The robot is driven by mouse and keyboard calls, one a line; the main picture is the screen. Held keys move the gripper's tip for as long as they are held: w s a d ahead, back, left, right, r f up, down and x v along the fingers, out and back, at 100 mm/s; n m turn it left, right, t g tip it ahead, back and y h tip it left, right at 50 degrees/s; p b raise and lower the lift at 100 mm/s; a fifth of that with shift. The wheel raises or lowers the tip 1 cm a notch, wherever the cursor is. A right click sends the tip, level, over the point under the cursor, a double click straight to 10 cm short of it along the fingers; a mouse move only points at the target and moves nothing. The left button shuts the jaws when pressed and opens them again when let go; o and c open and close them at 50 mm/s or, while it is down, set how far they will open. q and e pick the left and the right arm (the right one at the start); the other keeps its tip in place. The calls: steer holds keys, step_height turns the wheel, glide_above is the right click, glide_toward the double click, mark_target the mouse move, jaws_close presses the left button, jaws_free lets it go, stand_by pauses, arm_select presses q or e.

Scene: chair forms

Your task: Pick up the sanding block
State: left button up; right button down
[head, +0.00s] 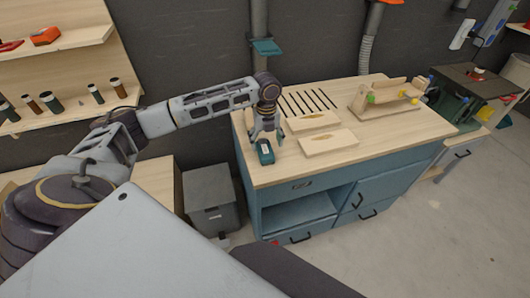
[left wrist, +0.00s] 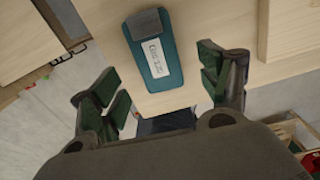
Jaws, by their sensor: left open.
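The sanding block (head: 265,152) is a small teal block with a dark end and a white label. It lies on the left part of the wooden bench top (head: 385,145), near its front left edge. In the left wrist view the sanding block (left wrist: 153,50) lies between and beyond the green-padded fingers. My left gripper (head: 266,135) is right above the block in the head view, pointing down. In the left wrist view my left gripper (left wrist: 160,95) is open, with its fingers spread and empty. My right gripper is not in view.
Two pale wooden pieces (head: 328,141) lie to the right of the block, with dark slots (head: 308,102) behind them. A wooden jig (head: 390,98) stands further right. A grey bin (head: 209,195) stands left of the blue cabinet (head: 300,215). Open floor lies at the right.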

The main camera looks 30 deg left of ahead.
mark_target(265, 149)
arm_select(q)
steer(key=shift+a+f, duration=0.15)
steer(key=shift+f, duration=0.5)
steer(key=shift+w+a+f, duration=0.1)
steer(key=shift+f, duration=0.85)
steer(key=shift+w+a+f, duration=0.1)
steer(key=shift+f, duration=0.8)
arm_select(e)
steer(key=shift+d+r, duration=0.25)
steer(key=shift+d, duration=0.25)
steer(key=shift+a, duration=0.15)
arm_select(q)
steer(key=c, duration=1.1)
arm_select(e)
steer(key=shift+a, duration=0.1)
arm_select(q)
steer(key=shift+r, duration=0.1)
steer(key=shift+c, duration=0.2)
